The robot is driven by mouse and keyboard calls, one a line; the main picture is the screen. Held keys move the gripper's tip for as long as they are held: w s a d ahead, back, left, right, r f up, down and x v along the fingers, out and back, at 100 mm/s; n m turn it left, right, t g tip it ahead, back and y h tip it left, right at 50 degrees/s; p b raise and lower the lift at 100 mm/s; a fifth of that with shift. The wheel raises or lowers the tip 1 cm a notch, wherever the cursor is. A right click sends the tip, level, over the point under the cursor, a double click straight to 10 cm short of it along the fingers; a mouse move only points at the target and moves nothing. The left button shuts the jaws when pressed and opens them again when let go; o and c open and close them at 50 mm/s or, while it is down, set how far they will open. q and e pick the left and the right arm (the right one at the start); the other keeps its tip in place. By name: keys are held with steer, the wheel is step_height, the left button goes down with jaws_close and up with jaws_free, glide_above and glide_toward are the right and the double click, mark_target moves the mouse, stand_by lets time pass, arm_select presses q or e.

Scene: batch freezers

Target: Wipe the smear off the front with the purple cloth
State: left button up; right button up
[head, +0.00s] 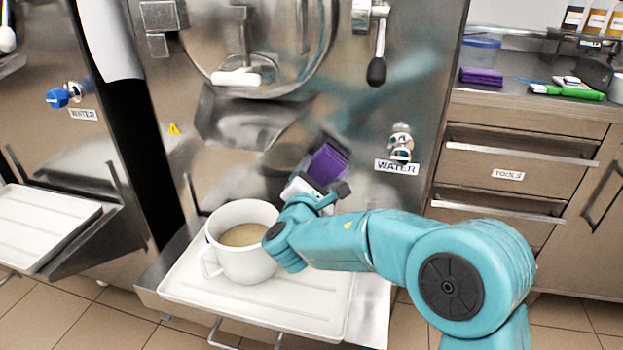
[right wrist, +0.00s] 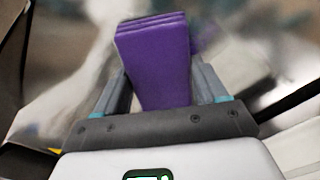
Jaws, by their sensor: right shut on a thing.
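My right gripper (head: 328,180) is shut on a folded purple cloth (head: 327,163). It holds the cloth up at the steel front (head: 360,120) of the middle freezer, above the drip tray. In the right wrist view the cloth (right wrist: 157,60) stands out between the two fingers, with the blurred steel beyond it. I cannot tell whether the cloth touches the front. A dull brownish patch (head: 286,157) shows on the front just left of the cloth; I cannot tell whether it is the smear or a reflection. My left gripper is not in view.
A white mug (head: 245,262) with brownish contents stands on the white tray (head: 300,308), close beside my right wrist. A WATER tap (head: 400,142) and a black-knobbed lever (head: 377,70) stick out nearby. Another purple folded cloth (head: 481,77) lies on the right counter.

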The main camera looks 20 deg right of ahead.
mark_target(334, 176)
steer(key=shift+s+d+f+b, duration=0.1)
steer(key=shift+s+d+b, duration=0.2)
steer(key=shift+d+b, duration=0.2)
steer(key=shift+s+d+b, duration=0.3)
steer(key=shift+d+b, duration=0.05)
steer(key=shift+d, duration=0.25)
steer(key=shift+s+d, duration=0.3)
steer(key=shift+d, duration=0.15)
steer(key=shift+s+d+b, duration=0.65)
steer(key=shift+d+b, duration=0.3)
steer(key=shift+b, duration=0.15)
steer(key=shift+s+d+b, duration=0.3)
steer(key=shift+s+d, duration=0.05)
steer(key=shift+d, duration=0.1)
steer(key=shift+w+a+r, duration=0.1)
steer(key=shift+w+r, duration=0.05)
steer(key=shift+r, duration=0.1)
steer(key=shift+w+a+f, duration=0.1)
steer(key=shift+w+a, duration=0.35)
steer(key=shift+a, duration=0.25)
steer(key=shift+w+a, duration=0.45)
steer(key=shift+a, duration=0.25)
steer(key=shift+w+a, duration=0.45)
steer(key=shift+a, duration=0.3)
steer(key=shift+w+a, duration=0.45)
steer(key=shift+a, duration=0.3)
steer(key=w+a+p, duration=0.1)
steer(key=w+a, duration=0.1)
steer(key=shift+w+a, duration=0.1)
steer(key=shift+a, duration=0.3)
